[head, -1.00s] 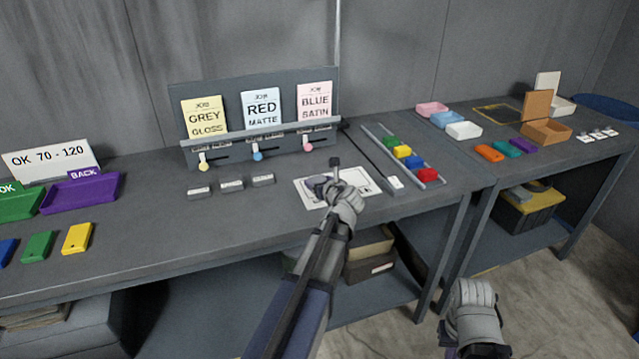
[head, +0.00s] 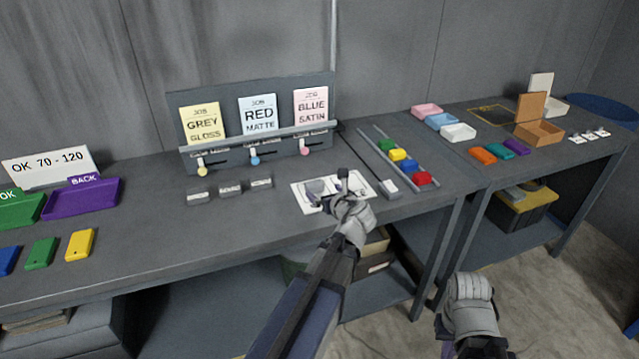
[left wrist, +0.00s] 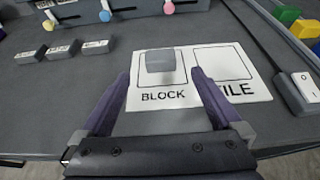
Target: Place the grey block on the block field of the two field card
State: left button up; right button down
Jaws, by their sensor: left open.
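The white two field card (head: 363,187) lies on the bench. In the left wrist view its fields (left wrist: 222,63) are labelled BLOCK, at left, and a partly covered word ending in ILE, at right. The grey block (left wrist: 160,61) sits inside the BLOCK field, toward its far edge, and appears to rest flat on the card. My left gripper (left wrist: 160,85) is open, with one purple finger on each side of the field and a gap to the block on both sides. It also shows over the card in the head view (head: 331,187). My right gripper (head: 470,303) hangs in front of the bench; its fingertips cannot be made out.
Several small grey labelled blocks (head: 230,188) lie left of the card. A white switch (head: 390,186) and a rack of coloured blocks (head: 404,160) stand to its right. The job card board (head: 255,100) is behind.

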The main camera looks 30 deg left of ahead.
pick_arm(q)
jog(key=shift+p+v, duration=0.5)
jog(key=shift+v, duration=1.4)
jog(key=s+d+f+n+g+h, duration=0.3)
jog(key=s+d+n, duration=0.3)
jog(key=d, duration=0.3)
jog(key=s+d+f+n+g+h, duration=0.3)
jog(key=s+d+f+n, duration=0.3)
jog(key=d+n, duration=0.3)
jog(key=s+d+f+n+g+h, duration=0.3)
jog(key=s+d+n, duration=0.4)
jog(key=d, duration=0.3)
jog(key=shift+s+f, duration=0.2)
jog(key=shift+f, duration=0.5)
